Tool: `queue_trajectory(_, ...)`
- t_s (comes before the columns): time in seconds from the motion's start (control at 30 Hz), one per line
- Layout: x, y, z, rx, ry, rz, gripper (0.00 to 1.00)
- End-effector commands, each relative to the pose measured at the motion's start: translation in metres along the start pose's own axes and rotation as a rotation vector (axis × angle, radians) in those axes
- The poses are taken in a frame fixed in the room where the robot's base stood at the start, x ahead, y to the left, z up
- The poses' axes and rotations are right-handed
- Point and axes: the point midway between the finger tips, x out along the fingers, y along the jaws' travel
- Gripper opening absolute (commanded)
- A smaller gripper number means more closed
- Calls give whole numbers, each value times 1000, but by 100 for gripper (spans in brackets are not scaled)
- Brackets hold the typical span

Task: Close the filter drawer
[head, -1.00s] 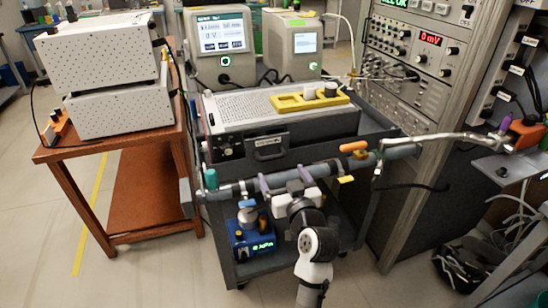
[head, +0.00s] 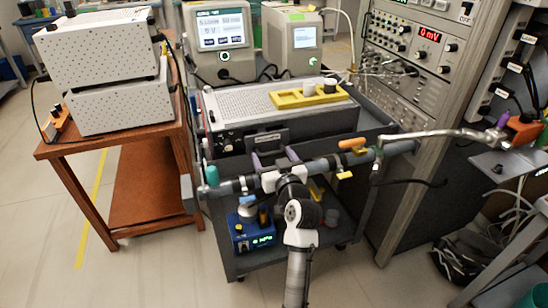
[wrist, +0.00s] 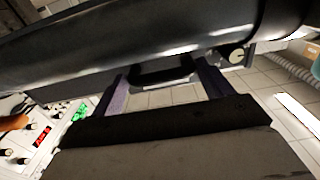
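The filter drawer (head: 265,138) is a dark front with a pale label, set in the front of a grey perforated instrument on the cart. Its dark handle (wrist: 163,74) shows in the wrist view. My gripper (head: 275,156) is just in front of the drawer, its two purple fingers spread wide. In the wrist view the fingers of my gripper (wrist: 163,86) stand on either side of the handle, and nothing is held between them. Whether they touch the drawer front cannot be told. How far the drawer stands out is unclear, as my gripper partly covers its lower part.
A grey pipe (head: 330,163) crosses in front of the instrument, close to my gripper and wrist. A yellow holder (head: 285,101) sits on top of the instrument. A blue gauge box (head: 253,236) stands on the lower shelf. A rack (head: 425,80) stands to the right.

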Motion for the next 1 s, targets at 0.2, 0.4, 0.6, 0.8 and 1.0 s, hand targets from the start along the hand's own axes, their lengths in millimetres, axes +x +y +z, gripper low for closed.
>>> queue_trajectory(0.2,0,2,0,-1,0,3,37)
queue_trajectory(0.4,16,2,1,-2,1,2,37)
queue_trajectory(0.6,33,2,-1,-2,2,5,37)
queue_trajectory(0.8,33,3,-2,-2,5,7,37)
queue_trajectory(1.0,32,2,-1,-1,3,5,87)
